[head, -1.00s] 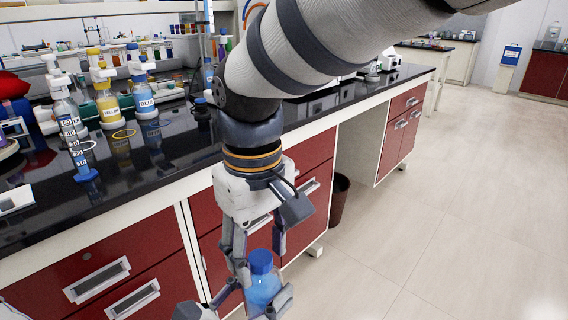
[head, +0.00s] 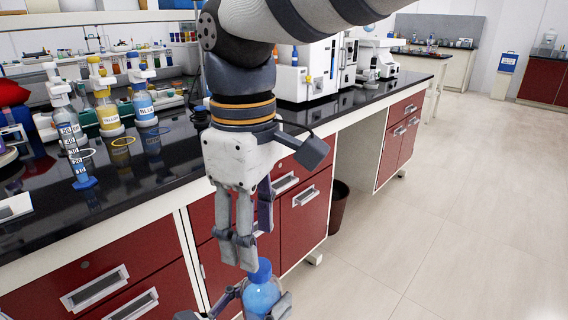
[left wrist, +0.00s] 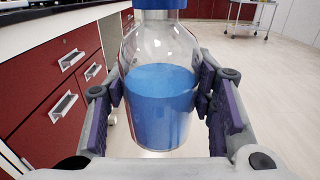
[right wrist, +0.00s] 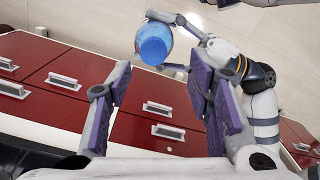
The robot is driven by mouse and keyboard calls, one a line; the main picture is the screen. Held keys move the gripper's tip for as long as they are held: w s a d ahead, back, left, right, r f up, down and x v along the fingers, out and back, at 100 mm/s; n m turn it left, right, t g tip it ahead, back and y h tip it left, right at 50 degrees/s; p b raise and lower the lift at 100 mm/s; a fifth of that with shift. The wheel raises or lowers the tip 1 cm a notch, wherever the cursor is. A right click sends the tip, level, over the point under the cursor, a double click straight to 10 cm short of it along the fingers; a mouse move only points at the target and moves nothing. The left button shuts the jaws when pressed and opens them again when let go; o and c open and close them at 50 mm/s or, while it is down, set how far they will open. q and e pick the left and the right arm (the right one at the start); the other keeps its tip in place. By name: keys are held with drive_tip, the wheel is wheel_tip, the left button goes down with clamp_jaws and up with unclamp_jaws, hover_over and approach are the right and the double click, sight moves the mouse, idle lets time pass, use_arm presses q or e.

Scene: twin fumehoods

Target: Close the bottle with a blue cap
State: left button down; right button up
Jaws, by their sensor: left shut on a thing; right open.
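The clear bottle (head: 262,296) holds blue liquid and is upright, low in the head view. Its blue cap (head: 261,270) sits on the bottle's mouth; how tight it is cannot be seen. My left gripper (left wrist: 160,105) is shut around the bottle's body, with a finger on each side; it also shows at the bottom of the head view (head: 252,308). My right gripper (head: 247,250) points down, above and slightly left of the cap in the head view. It is open and empty; in the right wrist view the bottle lies beyond its fingers (right wrist: 163,98).
A black-topped bench (head: 105,205) with red drawers (head: 95,288) runs behind my grippers. Yellow- and blue-labelled wash bottles and a cylinder (head: 75,150) stand on it. White instruments (head: 310,72) are further back. A bin (head: 338,205) stands under the bench. The floor to the right is clear.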

sight(261, 296)
drive_tip(key=n, duration=0.1)
drive_tip(key=r+n, duration=0.1)
drive_tip(key=n, duration=0.1)
drive_tip(key=r+n, duration=0.1)
drive_tip(key=n, duration=0.1)
drive_tip(key=shift+w+d, duration=0.2)
drive_tip(key=shift+w, duration=0.15)
wheel_tip(261, 296, down, 8)
